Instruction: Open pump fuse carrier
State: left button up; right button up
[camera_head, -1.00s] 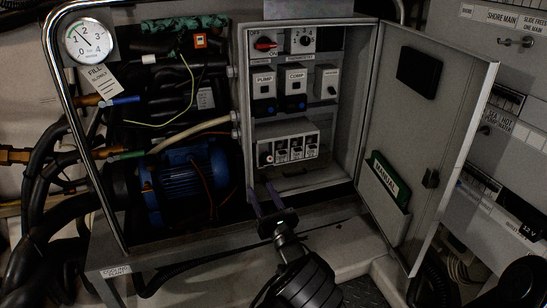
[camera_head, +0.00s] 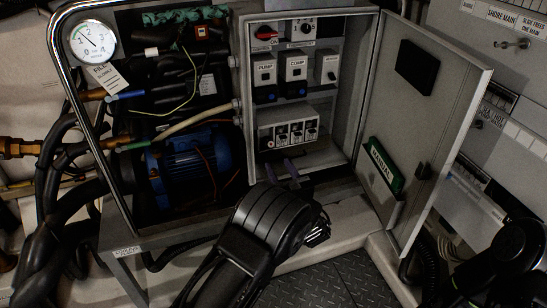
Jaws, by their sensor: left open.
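The open grey control box (camera_head: 243,90) holds a pale block of several small fuse carriers (camera_head: 290,133) in its lower part. Their labels are too small to read, so I cannot tell which is the pump's. Above them are a module marked PUMP (camera_head: 263,72) and one marked COMP (camera_head: 295,68). My left gripper (camera_head: 281,170) is open and empty. My black wrist hides the gripper's base. My right arm shows at the lower right; its gripper is out of view.
The box door (camera_head: 425,120) stands open on the right, with a green MANUAL (camera_head: 384,165) in its pocket. A red rotary switch (camera_head: 266,33) is at the box's top. On the left are a blue pump motor (camera_head: 190,170), hoses, a gauge (camera_head: 93,40) and a metal tube frame.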

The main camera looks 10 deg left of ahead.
aim_at(271, 153)
pick_arm(q)
jog(key=x, duration=0.5)
jog(key=shift+w+a, duration=0.1)
jog(key=shift+w, duration=0.1)
grip_shut()
